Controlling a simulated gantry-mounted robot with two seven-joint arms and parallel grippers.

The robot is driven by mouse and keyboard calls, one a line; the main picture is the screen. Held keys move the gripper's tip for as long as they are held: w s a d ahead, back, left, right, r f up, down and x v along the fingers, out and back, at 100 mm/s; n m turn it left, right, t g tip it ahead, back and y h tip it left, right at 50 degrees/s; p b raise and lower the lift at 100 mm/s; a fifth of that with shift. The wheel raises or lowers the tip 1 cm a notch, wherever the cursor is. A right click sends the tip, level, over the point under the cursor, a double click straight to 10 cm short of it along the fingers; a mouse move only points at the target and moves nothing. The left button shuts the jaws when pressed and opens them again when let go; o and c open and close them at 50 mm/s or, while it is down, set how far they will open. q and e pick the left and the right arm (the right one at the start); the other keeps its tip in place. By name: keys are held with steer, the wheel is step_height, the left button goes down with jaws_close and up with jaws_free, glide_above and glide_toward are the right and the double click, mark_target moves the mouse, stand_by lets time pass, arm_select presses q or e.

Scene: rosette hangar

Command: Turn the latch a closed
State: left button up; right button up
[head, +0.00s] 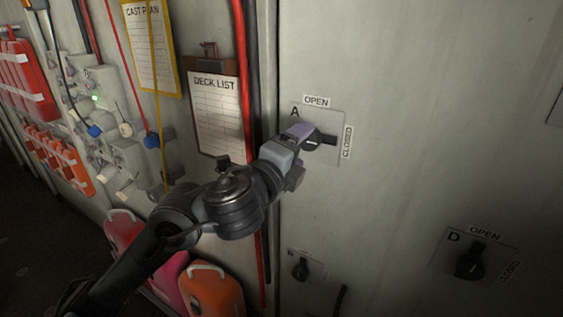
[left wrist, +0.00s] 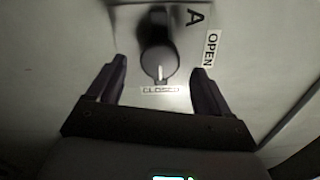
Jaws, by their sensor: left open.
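Latch A (head: 327,140) is a dark knob on a square plate on the pale wall panel, partly hidden behind my left gripper in the head view. In the left wrist view, the knob of latch A (left wrist: 157,50) shows a white mark in line with the CLOSED label (left wrist: 160,90). The OPEN label (left wrist: 212,50) is to its right there. My left gripper (head: 308,138) is open at the latch. In the left wrist view its fingers (left wrist: 160,75) stand on either side of the knob, with gaps. My right gripper is not in view.
Latch D (head: 468,264) is at the lower right, and another small latch (head: 300,269) is below latch A. Red and black pipes (head: 246,70) run down beside the panel. A DECK LIST clipboard (head: 216,115) hangs to the left. The panel right of latch A is bare.

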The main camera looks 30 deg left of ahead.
arm_select(q)
steer(key=s+p, duration=0.3)
steer(key=s, duration=0.5)
steer(key=shift+a, duration=0.3)
